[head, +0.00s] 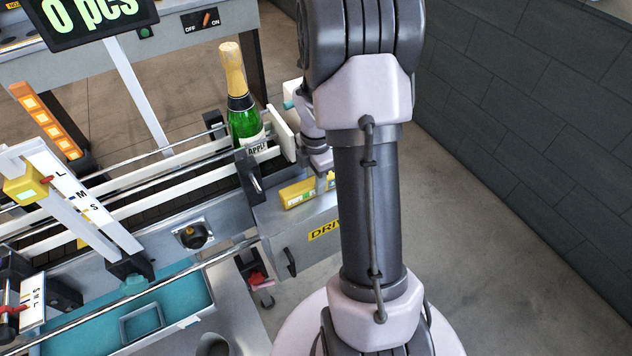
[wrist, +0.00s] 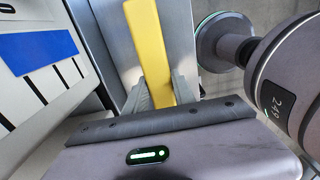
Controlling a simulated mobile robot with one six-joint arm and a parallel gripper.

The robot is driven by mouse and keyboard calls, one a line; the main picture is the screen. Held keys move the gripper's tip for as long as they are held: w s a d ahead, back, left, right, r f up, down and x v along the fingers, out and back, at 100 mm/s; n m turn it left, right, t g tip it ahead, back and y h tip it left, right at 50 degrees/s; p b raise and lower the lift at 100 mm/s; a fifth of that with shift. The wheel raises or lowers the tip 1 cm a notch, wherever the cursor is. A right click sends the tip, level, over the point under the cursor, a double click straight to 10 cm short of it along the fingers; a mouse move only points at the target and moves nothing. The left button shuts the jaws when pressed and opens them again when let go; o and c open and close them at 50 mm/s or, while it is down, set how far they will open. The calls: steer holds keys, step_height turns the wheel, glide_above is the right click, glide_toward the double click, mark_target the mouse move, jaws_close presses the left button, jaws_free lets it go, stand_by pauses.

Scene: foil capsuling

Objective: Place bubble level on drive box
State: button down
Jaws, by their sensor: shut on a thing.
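The yellow bubble level (head: 300,192) is at the top of the grey drive box (head: 297,235), near its back edge, lying roughly flat. I cannot tell whether it touches the box top or is just above it. My gripper (wrist: 158,88) is shut on the level (wrist: 147,40), with one finger on each side of the yellow bar. In the head view, my arm hides the right end of the level, most of the gripper and the right part of the box.
A green bottle (head: 243,115) with gold foil stands on the conveyor beside a white plate (head: 283,133). A black knob (head: 193,236) is left of the drive box. A dark tiled wall (head: 540,130) rises at the right. A blue rectangle (wrist: 38,50) shows at the left of the wrist view.

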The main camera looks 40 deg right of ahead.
steer(key=c, duration=1.1)
jaws_free()
steer(key=shift+o, duration=0.2)
